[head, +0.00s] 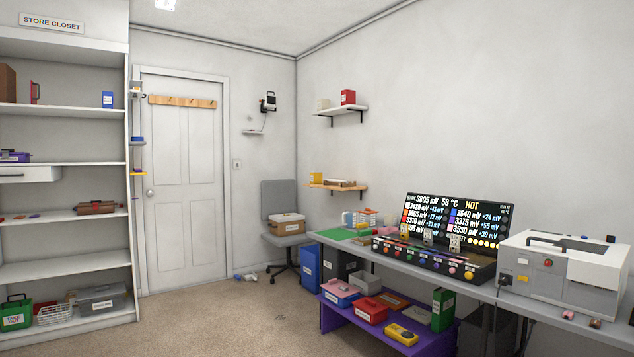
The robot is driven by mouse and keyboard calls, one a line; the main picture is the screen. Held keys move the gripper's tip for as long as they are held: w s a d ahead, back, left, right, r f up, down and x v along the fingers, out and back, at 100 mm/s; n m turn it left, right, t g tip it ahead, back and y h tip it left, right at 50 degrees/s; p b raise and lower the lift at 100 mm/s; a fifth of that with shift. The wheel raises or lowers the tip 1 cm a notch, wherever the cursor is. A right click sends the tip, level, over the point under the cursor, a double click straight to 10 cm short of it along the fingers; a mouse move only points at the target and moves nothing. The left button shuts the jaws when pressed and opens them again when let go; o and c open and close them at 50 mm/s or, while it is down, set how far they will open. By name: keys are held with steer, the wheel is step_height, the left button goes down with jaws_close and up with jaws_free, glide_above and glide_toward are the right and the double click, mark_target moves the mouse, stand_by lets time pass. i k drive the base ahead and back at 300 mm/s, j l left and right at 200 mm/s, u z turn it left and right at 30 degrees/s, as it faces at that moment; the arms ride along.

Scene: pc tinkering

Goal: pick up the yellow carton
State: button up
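A small yellow box-like thing (316,178), which looks like the yellow carton, stands at the left end of the wooden wall shelf (345,188) in the head view. It is small in the picture and its details are hard to make out. A flatter yellow case with dark markings (402,334) lies on the low purple bench (430,347). My gripper is not in view, so its place and state cannot be seen.
A long grey workbench (400,258) with a lit display panel (455,228) and a white machine (565,262) runs along the right wall. An office chair (280,210) holding a brown box (287,223) stands in the corner. The carpet floor (215,320) is open.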

mark_target(315, 177)
steer(key=i+j+u, duration=0.45)
steer(key=i+u, duration=0.6)
steer(key=i, duration=0.15)
steer(key=i+j+u, duration=0.1)
steer(key=i+u, duration=0.15)
steer(key=i, duration=1.45)
steer(key=i+z, duration=0.2)
steer(key=i, duration=0.65)
steer(key=i+j+z, duration=0.2)
steer(key=i, duration=0.65)
steer(key=i+l+z, duration=0.2)
steer(key=i+z, duration=0.15)
steer(key=i, duration=0.3)
steer(key=i+z, duration=0.4)
steer(key=i, duration=0.25)
steer(key=i+j+z, duration=0.2)
steer(key=i+z, duration=0.15)
steer(key=i, duration=0.3)
